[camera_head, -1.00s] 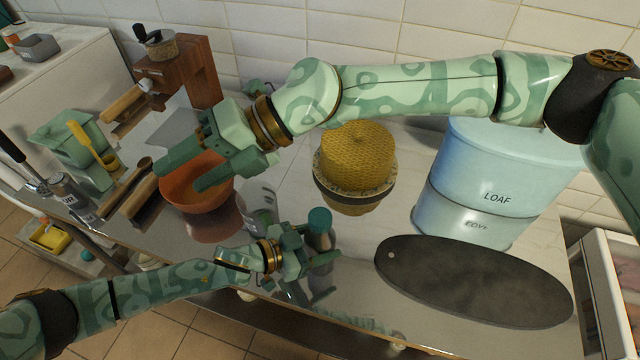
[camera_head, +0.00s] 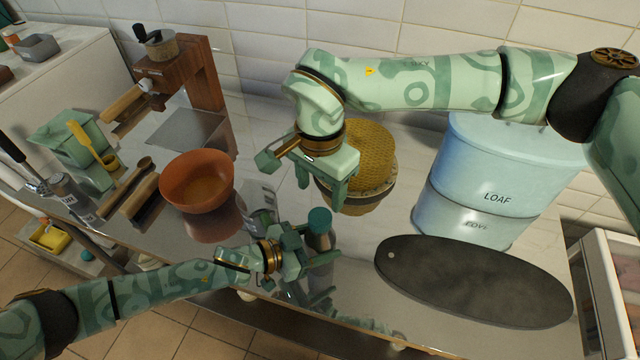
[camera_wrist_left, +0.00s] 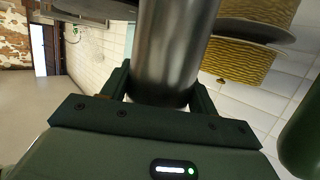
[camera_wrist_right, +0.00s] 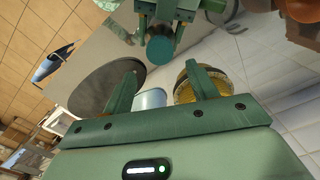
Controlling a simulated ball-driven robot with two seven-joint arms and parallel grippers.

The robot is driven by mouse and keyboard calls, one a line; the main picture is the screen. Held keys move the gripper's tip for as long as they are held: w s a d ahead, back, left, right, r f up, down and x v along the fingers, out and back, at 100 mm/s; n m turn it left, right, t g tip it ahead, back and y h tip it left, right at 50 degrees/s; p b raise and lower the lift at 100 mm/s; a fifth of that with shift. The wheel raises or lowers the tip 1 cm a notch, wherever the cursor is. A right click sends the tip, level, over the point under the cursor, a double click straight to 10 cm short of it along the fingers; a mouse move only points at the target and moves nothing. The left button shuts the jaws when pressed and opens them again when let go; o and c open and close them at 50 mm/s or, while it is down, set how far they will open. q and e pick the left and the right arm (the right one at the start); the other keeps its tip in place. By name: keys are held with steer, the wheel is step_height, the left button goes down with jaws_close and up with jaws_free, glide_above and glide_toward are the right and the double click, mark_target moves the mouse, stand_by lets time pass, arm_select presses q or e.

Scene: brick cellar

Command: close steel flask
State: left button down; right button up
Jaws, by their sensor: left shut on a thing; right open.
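The steel flask (camera_wrist_left: 170,50) stands between the fingers of my left gripper (camera_head: 318,268), which is shut on its body. In the head view the flask shows a round teal top (camera_head: 320,220). The teal top also shows end-on in the right wrist view (camera_wrist_right: 160,50); I cannot tell how firmly it sits. My right gripper (camera_head: 322,190) is open and empty, fingers pointing down, just above and behind the teal top in the head view. In the right wrist view the teal top lies just beyond the gap between its fingers. The lower flask is partly hidden by my left gripper.
A yellow woven-patterned round thing (camera_head: 358,150) stands close behind my right gripper. An orange bowl (camera_head: 197,182) is to the left, a dark oval board (camera_head: 470,280) to the right, and a pale blue LOAF bin (camera_head: 500,180) at the back right.

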mark_target(320, 216)
steer(key=shift+f, duration=4)
steer(key=c, duration=1)
steer(key=m, duration=1.1)
steer(key=shift+m, duration=0.3)
steer(key=m, duration=1)
steer(key=o, duration=1.1)
steer(key=shift+c, duration=0.2)
